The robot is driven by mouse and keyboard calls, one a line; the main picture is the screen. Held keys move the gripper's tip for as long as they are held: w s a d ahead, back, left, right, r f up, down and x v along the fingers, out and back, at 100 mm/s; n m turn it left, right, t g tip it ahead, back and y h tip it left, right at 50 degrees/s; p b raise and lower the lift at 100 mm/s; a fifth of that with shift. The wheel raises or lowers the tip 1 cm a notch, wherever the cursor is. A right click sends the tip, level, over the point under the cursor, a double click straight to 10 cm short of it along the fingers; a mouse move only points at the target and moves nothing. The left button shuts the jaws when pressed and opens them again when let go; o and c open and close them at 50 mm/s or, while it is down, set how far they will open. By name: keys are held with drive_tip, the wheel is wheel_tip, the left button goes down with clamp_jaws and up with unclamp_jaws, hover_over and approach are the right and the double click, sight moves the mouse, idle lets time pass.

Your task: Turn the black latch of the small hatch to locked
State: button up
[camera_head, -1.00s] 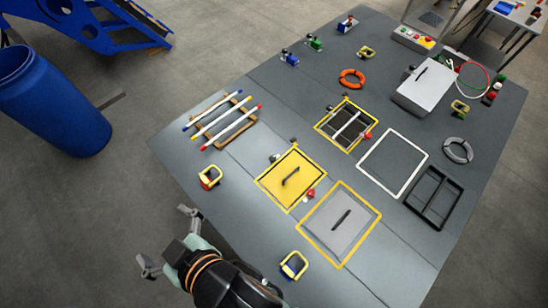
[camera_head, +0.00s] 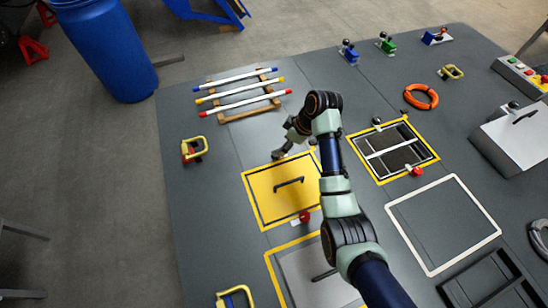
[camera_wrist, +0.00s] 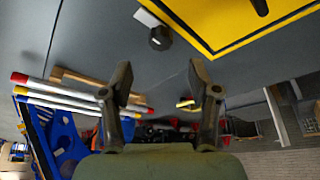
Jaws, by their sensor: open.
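The yellow hatch panel (camera_head: 265,203) lies closed in its frame, with a black bar handle (camera_head: 289,182) on top. The black latch (camera_wrist: 160,38) is a round knob on a pale plate beside the hatch's yellow edge (camera_wrist: 232,30) in the wrist view. In the head view my gripper and wrist largely cover that spot. My gripper (camera_wrist: 160,82) is open and empty, its two fingers apart. The latch lies beyond the fingertips, roughly between them in the picture, and not touched. My gripper (camera_head: 284,150) is over the hatch's far edge in the head view. The latch's exact turn is hard to tell.
A red knob (camera_head: 304,216) sits at the hatch's near edge. A rack of white rods (camera_head: 238,90) lies beyond. A yellow-framed opening (camera_head: 437,157) is to the right, and a grey panel (camera_head: 305,265) is nearer. Yellow-handled fittings (camera_head: 195,149) stand at left.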

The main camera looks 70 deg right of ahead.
drive_tip(key=b+x, duration=0.2)
drive_tip(key=x, duration=0.5)
drive_tip(key=shift+w+a+f, duration=0.1)
drive_tip(key=shift+w+f, duration=0.1)
drive_tip(key=shift+f, duration=0.1)
drive_tip(key=c, duration=1.2)
drive_tip(key=shift+o, duration=0.2)
drive_tip(key=shift+r, duration=0.1)
